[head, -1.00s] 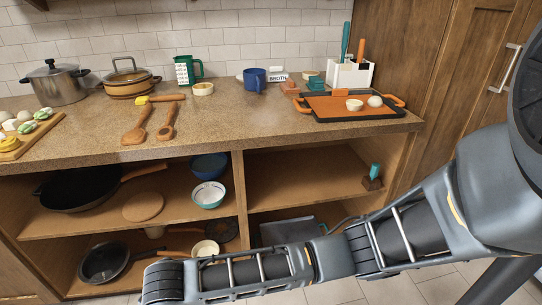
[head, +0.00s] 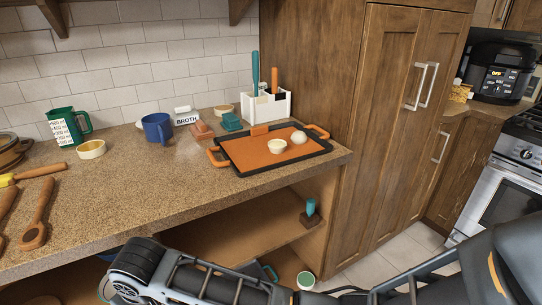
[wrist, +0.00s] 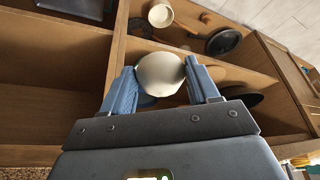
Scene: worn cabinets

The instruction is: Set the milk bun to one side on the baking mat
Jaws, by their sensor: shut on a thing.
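My gripper (wrist: 161,72) is shut on a smooth, pale round bun (wrist: 160,74), which looks like the milk bun. The bun sits between the two blue fingers in the wrist view, with open cabinet shelves behind it. The head view does not show my fingers or the held bun. The orange baking mat (head: 246,154) lies in a dark tray with orange handles on the counter's right end. A small pale cup or round piece (head: 277,146) and a white round piece (head: 298,137) are on its right half. My gripper is away from the mat.
A tall wooden cabinet (head: 395,130) rises at the right.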

